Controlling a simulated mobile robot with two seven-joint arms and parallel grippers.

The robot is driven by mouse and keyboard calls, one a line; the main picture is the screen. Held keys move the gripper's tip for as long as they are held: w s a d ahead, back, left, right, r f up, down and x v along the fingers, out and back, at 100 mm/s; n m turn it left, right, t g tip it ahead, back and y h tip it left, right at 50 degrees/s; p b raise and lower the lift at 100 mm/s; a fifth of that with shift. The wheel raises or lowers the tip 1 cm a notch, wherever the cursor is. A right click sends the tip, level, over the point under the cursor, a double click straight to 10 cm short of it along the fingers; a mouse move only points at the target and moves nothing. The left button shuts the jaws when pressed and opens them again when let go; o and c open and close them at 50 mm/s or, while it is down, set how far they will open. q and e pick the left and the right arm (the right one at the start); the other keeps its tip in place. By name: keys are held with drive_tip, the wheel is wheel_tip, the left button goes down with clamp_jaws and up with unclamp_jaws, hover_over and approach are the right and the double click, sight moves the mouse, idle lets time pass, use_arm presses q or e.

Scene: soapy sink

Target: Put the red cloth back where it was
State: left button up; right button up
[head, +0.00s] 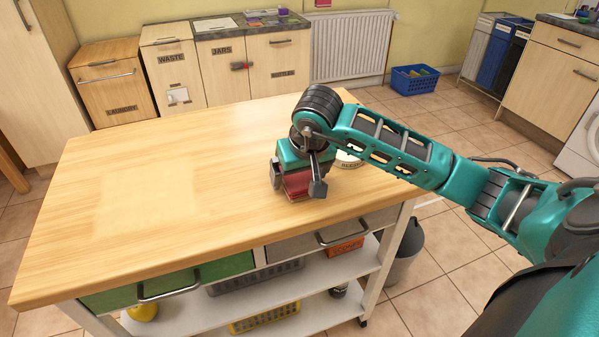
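The red cloth (296,183) is a small folded dark-red bundle at the right part of the wooden tabletop (220,215). My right gripper (297,184) points down over it, with one finger on each side. The fingers appear closed against the cloth, and the gripper body hides its upper part. I cannot tell whether the cloth's underside touches the tabletop. My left gripper is not in view.
A paler rectangular patch (150,195) marks the left half of the tabletop, which is clear. A round, pale labelled container (348,160) stands just behind my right gripper, partly hidden. A green drawer (165,285) and a grey bin (405,250) are below.

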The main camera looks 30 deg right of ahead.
drive_tip(key=shift+r, duration=0.3)
drive_tip(key=p+v, duration=0.1)
drive_tip(key=v, duration=1)
drive_tip(key=shift+s+r, duration=0.25)
drive_tip(key=shift+r, duration=0.05)
drive_tip(key=shift+a, duration=0.1)
